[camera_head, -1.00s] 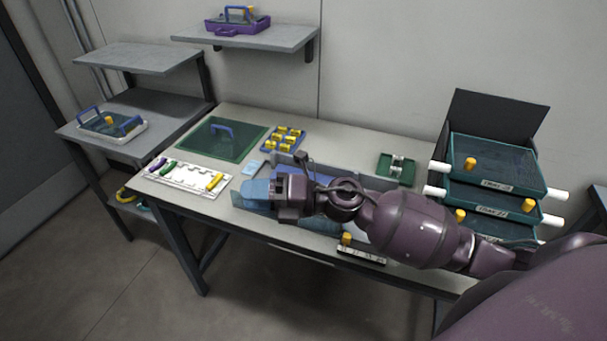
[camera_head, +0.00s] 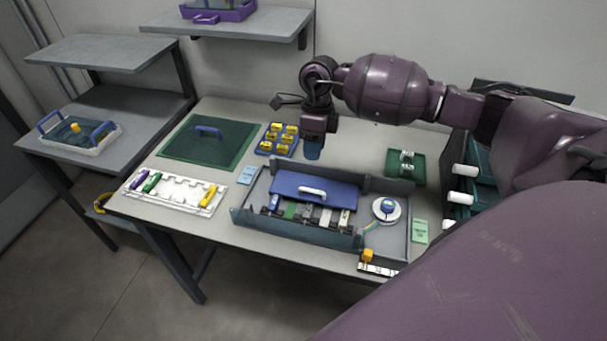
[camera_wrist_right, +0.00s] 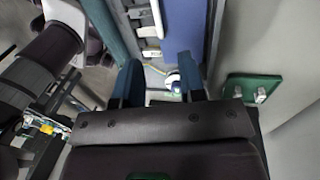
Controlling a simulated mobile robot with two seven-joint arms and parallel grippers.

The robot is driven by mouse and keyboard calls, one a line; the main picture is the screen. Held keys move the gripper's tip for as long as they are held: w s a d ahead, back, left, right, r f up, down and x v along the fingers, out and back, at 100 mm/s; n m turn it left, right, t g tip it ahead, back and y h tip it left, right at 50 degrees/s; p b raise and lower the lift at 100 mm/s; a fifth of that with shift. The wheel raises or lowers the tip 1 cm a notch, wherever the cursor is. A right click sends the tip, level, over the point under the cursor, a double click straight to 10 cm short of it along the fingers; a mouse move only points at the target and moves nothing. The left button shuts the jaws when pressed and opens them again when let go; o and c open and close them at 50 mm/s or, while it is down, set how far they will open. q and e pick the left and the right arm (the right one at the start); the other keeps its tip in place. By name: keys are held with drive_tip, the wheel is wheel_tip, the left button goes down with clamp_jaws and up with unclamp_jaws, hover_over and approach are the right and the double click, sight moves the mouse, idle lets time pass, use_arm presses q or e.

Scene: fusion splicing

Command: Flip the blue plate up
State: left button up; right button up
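The blue plate (camera_head: 292,182) with a white handle (camera_head: 313,191) sits in the back part of the grey tray (camera_head: 290,234). Several coloured modules (camera_head: 310,215) show uncovered in front of it. The plate looks tilted, but I cannot tell how steeply. My right gripper (camera_head: 313,152) is above and behind the plate's back edge, apart from it, fingers pointing down. In the right wrist view its two blue fingers are spread with nothing between them, and the blue plate (camera_wrist_right: 183,25) shows beyond them. My left gripper is not in view.
A white reel (camera_head: 386,210) sits in the tray's right part. Around it are a green holder (camera_head: 405,167), a yellow-block rack (camera_head: 278,139), a green mat (camera_head: 190,148) and a white rack (camera_head: 172,193). Dark shelves with white rollers (camera_head: 462,171) stand at the right.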

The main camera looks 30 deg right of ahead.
wheel_tip(320, 180, down, 3)
drive_tip(key=s, duration=0.1)
hover_over(312, 184)
drive_tip(key=s+a, duration=0.2)
drive_tip(key=s, duration=0.1)
wheel_tip(312, 184, down, 6)
drive_tip(key=shift+r, duration=0.2)
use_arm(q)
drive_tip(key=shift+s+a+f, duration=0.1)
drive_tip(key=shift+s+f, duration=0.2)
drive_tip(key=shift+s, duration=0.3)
use_arm(e)
drive_tip(key=shift+a+f, duration=0.15)
drive_tip(key=shift+f, duration=0.7)
drive_tip(key=shift+c, duration=0.5)
drive_tip(key=c, duration=0.5)
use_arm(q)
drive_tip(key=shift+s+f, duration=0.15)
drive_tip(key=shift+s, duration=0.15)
use_arm(e)
clamp_jaws()
